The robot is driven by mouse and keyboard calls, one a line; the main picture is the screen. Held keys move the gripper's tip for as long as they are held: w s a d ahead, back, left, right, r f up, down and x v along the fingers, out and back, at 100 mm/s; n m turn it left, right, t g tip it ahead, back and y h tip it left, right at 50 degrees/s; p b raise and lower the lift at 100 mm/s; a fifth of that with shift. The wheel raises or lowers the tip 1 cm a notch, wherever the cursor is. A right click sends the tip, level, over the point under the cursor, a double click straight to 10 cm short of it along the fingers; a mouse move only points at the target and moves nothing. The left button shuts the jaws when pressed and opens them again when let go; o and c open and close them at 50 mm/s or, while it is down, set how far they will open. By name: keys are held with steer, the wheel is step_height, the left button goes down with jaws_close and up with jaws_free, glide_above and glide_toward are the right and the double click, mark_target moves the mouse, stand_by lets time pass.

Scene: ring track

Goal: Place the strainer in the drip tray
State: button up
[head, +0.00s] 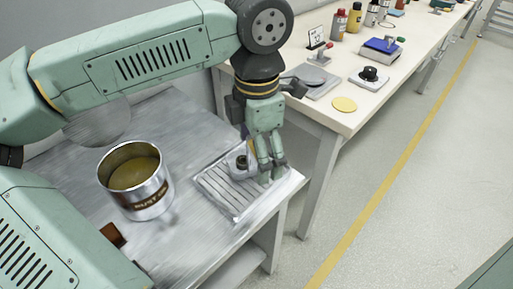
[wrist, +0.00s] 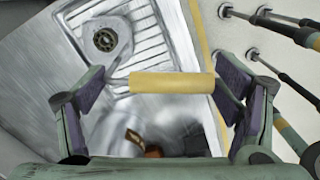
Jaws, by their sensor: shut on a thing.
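The drip tray (head: 222,190) is a ribbed metal tray near the right edge of the steel worktop. It also shows in the wrist view (wrist: 147,38). The strainer (head: 240,165) appears as a small round metal piece with a dark centre, over the back part of the tray. The wrist view shows this round piece (wrist: 106,38) and a yellow handle (wrist: 172,83) between my fingers. My gripper (head: 268,175) is low over the tray, closed on the handle. I cannot tell whether the strainer touches the tray, and the handle's join is unclear.
A large metal can (head: 146,195) stands left of the tray, and a small brown block (head: 113,234) lies in front of it. A cream bench (head: 345,112) with a scale, bottles and a yellow disc stands behind to the right. Worktop between can and tray is clear.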

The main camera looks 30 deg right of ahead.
steer(key=o, duration=1.7)
step_height(320, 180, up, 12)
steer(key=shift+r, duration=0.15)
